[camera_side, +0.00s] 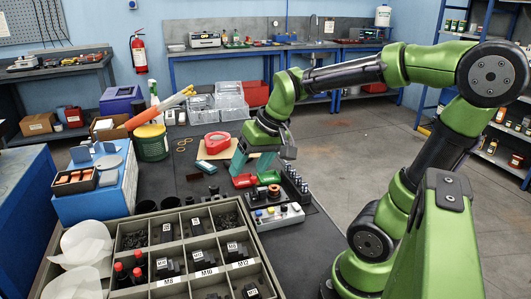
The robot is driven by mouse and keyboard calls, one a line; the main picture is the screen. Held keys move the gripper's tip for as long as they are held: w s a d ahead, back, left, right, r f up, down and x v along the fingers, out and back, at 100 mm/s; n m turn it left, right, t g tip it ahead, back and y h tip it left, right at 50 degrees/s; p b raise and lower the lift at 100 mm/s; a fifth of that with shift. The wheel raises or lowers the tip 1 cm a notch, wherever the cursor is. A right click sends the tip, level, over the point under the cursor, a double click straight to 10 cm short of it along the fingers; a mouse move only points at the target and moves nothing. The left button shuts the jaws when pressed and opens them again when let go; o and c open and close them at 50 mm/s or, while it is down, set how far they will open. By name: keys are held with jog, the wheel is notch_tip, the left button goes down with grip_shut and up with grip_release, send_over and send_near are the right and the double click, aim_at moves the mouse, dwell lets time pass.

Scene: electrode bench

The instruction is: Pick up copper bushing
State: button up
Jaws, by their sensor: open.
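My gripper (252,170) points down over the right part of the dark bench top, with two teal fingers apart and nothing visible between them. Just below and to the right of it, a small copper-coloured round piece (273,190) stands among small parts; it looks like the copper bushing, but it is too small to be sure. A red block (244,181) and a green block (269,177) lie close by, near the fingertips. Whether the fingers touch any of these cannot be told.
A grey control box (275,217) with knobs and a dark rack of upright cylinders (293,184) stand close to the gripper. A compartment tray (132,222) fills the front. A red tape dispenser (217,142) and a yellow-green drum (151,143) stand behind.

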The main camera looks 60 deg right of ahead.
jog(key=w+d+f+g, duration=0.2)
jog(key=w+d, duration=0.1)
jog(key=d, duration=0.6)
jog(key=n+g, duration=0.3)
jog(key=n, duration=0.5)
send_over(275, 185)
jog(key=a, duration=0.1)
jog(key=f, duration=1.8)
jog(key=shift+s+a+f, duration=0.1)
jog(key=shift+s+f, duration=0.05)
jog(key=shift+s, duration=0.05)
jog(key=c, duration=1.1)
jog(key=shift+c, duration=0.2)
jog(key=shift+r, duration=0.2)
